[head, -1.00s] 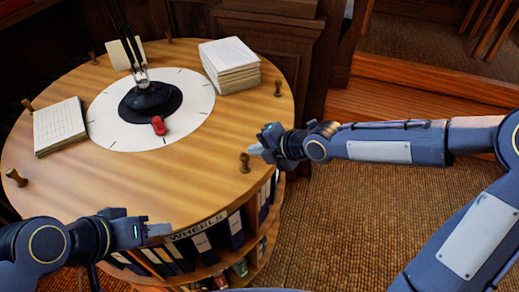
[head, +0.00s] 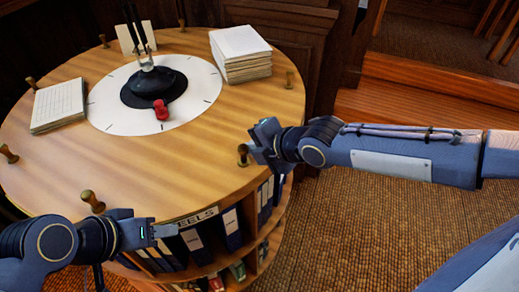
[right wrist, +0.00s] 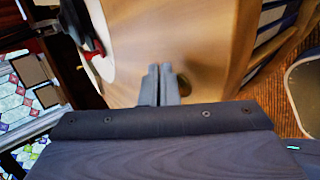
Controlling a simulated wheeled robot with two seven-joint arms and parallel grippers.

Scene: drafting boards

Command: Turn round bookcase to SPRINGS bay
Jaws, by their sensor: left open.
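The round bookcase (head: 190,160) has a wooden top, upright wooden pegs around its rim and binders in bays below. A bay label (head: 198,217) shows "EELS"; the start is hidden by my left gripper. No SPRINGS label shows. My left gripper (head: 165,231) is open and empty at the front rim, right of a peg (head: 93,202). My right gripper (head: 258,145) is at the right front rim, close beside another peg (head: 243,153). In the right wrist view its fingers (right wrist: 160,84) are together, with the peg (right wrist: 184,85) partly behind them; contact is unclear.
A white disc (head: 205,100) with tick marks lies at the centre, bearing a black domed fixture (head: 152,85) with a red knob (head: 161,110). A paper stack (head: 240,53) and a notepad (head: 57,105) lie on top. Carpet (head: 370,230) is clear at the right.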

